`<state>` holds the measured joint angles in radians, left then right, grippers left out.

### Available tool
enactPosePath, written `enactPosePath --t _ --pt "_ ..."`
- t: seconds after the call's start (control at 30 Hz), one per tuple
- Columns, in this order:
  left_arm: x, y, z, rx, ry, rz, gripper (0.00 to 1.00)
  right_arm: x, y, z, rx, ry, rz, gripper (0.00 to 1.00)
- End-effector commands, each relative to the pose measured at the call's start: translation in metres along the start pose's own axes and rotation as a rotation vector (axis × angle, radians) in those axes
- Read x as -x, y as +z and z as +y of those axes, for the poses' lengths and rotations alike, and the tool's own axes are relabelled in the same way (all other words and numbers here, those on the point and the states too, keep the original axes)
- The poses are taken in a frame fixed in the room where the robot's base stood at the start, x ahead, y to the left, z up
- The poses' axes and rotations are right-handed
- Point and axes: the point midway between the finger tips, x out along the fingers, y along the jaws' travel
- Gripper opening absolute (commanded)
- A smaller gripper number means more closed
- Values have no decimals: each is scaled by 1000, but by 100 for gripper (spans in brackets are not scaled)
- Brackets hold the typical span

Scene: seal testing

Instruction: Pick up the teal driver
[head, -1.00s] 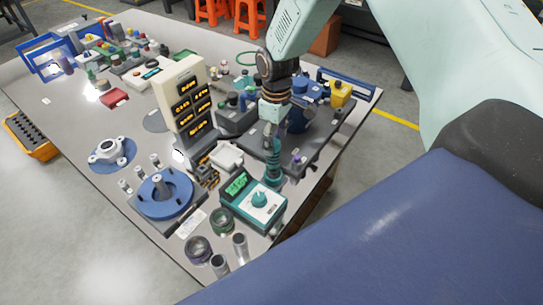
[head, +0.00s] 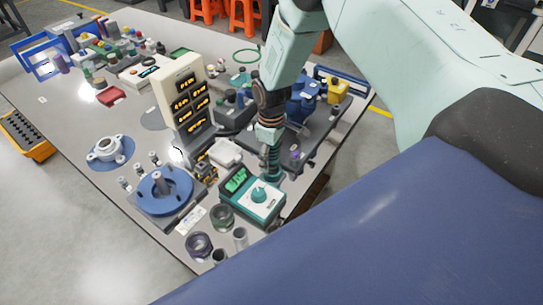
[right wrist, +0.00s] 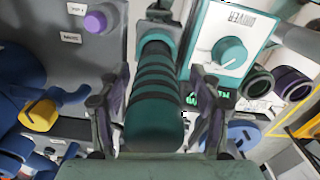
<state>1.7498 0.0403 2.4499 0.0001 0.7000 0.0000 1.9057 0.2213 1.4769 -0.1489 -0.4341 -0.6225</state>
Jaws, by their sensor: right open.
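The teal driver (right wrist: 155,115) is a thick ribbed cylinder in the middle of the right wrist view. In the head view its ribbed body (head: 273,158) stands roughly upright behind the teal control box (head: 254,199), which is marked DRIVER in the right wrist view (right wrist: 232,38). My right gripper (right wrist: 160,88) is open, with one finger on each side of the driver. It comes from above in the head view (head: 270,142) and partly hides the driver. I cannot tell whether the fingers touch it. My left gripper is not in view.
A cream display tower (head: 182,100) stands left of the driver, and a blue round fixture (head: 160,192) stands front left. Dark ring parts (head: 199,244) sit near the front table edge. A yellow block (head: 337,91) is behind on the right. The table's left middle has free room.

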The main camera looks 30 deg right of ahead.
Motion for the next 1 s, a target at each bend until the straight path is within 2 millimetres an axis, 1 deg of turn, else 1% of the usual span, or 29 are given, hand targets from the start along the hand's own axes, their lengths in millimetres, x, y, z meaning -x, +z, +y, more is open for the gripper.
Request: enactPosePath --t 0.07,0.13,0.83,0.87,1.0 --pt "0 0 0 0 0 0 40 0 0 0 0 0 0 65" --pt "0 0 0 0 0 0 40 0 -1 1 0 -1 -1 61" --pt "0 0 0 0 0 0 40 0 1 0 0 -3 -4 2" --pt "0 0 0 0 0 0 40 0 1 0 0 -3 -4 0" --pt "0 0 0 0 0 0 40 1 0 0 1 -1 -2 0"
